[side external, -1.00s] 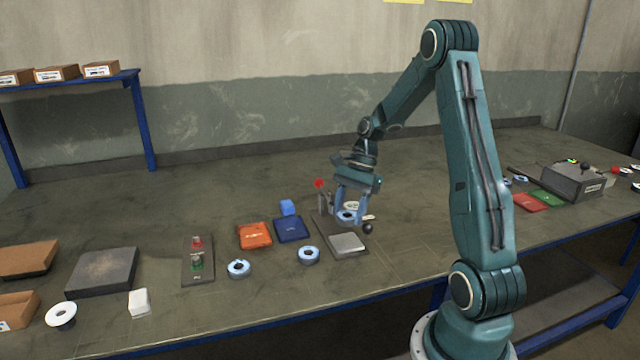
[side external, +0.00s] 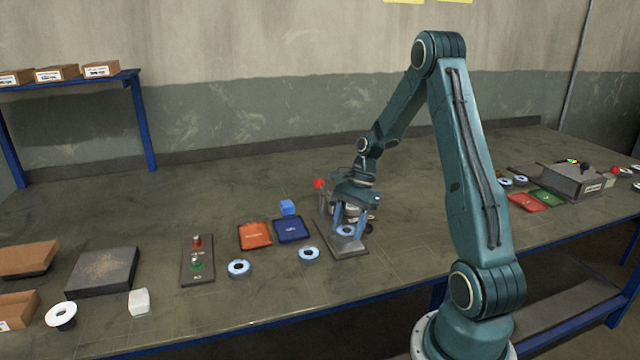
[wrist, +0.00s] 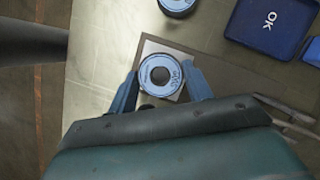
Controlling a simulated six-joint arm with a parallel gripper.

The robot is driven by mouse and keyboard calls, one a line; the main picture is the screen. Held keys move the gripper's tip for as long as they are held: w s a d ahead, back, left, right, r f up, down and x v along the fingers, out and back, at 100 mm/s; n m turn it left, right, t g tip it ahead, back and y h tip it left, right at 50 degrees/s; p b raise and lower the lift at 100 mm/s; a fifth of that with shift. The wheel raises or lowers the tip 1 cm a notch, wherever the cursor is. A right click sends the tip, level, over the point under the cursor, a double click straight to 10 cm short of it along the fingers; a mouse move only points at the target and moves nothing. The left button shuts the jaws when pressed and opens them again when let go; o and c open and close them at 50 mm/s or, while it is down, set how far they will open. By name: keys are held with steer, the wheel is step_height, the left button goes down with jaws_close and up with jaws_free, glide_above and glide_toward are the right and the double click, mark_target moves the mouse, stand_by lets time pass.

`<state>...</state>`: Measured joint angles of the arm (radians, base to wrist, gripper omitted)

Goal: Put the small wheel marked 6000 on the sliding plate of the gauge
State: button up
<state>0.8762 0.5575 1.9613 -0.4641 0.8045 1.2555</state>
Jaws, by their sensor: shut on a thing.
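My gripper (side external: 348,226) is shut on a small blue wheel (side external: 345,231) with a dark centre hole. The wheel lies flat between the two fingers. In the wrist view the wheel (wrist: 160,75) sits over the light square sliding plate (wrist: 150,47) of the gauge, and my gripper (wrist: 160,85) has a finger on each side of it. The number on the wheel is too small to read. The plate (side external: 340,248) shows in front of the wheel in the side view. I cannot tell whether the wheel touches it. My gripper hides much of the gauge.
Two other blue wheels (side external: 239,268) (side external: 309,254) lie to the left. A blue tray marked OK (side external: 291,230) and an orange tray (side external: 254,236) lie behind them. A red ball on a post (side external: 319,183) stands close to my gripper.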

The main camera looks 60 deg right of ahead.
steer(key=shift+f, duration=0.75)
stand_by(0.6)
steer(key=o, duration=1.1)
steer(key=shift+c, duration=0.2)
step_height(320, 180, up, 7)
